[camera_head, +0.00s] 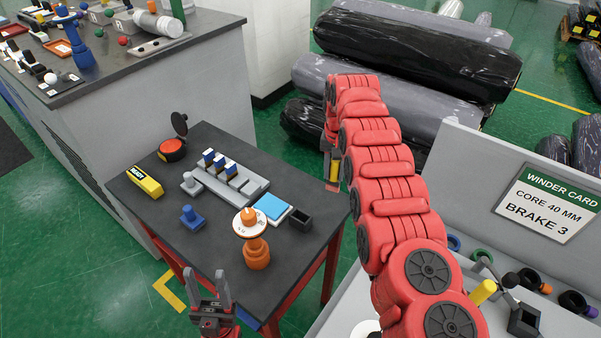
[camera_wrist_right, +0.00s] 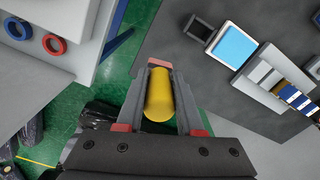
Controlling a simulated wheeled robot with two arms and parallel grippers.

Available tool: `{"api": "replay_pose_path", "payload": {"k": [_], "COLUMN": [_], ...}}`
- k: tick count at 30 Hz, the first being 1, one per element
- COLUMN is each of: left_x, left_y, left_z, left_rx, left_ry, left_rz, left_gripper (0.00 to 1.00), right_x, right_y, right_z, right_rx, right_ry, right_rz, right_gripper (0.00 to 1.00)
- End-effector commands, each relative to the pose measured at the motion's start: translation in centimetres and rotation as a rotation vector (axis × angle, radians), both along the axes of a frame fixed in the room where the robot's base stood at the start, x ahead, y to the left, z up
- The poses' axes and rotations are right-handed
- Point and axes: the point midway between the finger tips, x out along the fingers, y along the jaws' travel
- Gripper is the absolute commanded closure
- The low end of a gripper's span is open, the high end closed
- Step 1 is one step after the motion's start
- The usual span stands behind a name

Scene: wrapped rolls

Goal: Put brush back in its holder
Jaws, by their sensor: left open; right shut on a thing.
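My right gripper (camera_head: 334,178) is beyond the far right corner of the small dark table. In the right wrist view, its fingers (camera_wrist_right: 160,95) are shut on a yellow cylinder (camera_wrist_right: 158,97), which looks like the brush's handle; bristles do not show. A small open black square cup (camera_head: 300,220), possibly the holder, stands on the table's right side and looks empty. The cup also shows in the right wrist view (camera_wrist_right: 200,29), apart from the gripper. My left gripper (camera_head: 212,290) is open and empty at the table's near edge.
Beside the cup lies a blue pad (camera_head: 272,206); an orange knob stand (camera_head: 251,238) is nearer. A grey rack (camera_head: 222,187) and a yellow block (camera_head: 145,182) stand further left. A grey bench (camera_head: 345,305) is at right, wrapped rolls (camera_head: 415,52) behind.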

Motion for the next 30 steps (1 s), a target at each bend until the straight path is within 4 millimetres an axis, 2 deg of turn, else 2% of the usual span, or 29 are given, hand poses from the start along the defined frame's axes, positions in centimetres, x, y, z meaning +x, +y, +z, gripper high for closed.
{"api": "replay_pose_path", "payload": {"k": [3,7,8,12,30], "left_x": [0.0,0.0,0.0,0.0,0.0], "left_y": [0.0,0.0,0.0,0.0,0.0], "left_z": [1.0,3.4,3.0,3.3,4.2], "left_rx": [0.000,0.000,0.000,0.000,0.000], "left_ry": [0.000,-0.001,-0.001,0.000,0.000], "left_rz": [0.000,0.000,0.000,0.000,0.000], "left_gripper": [0.50,0.50,0.50,0.50,0.50], "right_x": [0.0,-0.6,-0.5,-0.7,-0.9], "right_y": [0.6,3.2,3.2,3.6,5.0], "right_z": [0.1,0.1,-0.3,-0.6,-0.7], "right_rx": [0.000,-0.001,-0.001,-0.001,-0.001], "right_ry": [0.000,0.004,0.001,-0.002,-0.003], "right_rz": [-0.019,-0.068,-0.073,-0.090,-0.117], "right_gripper": [1.00,1.00,1.00,1.00,1.00]}}
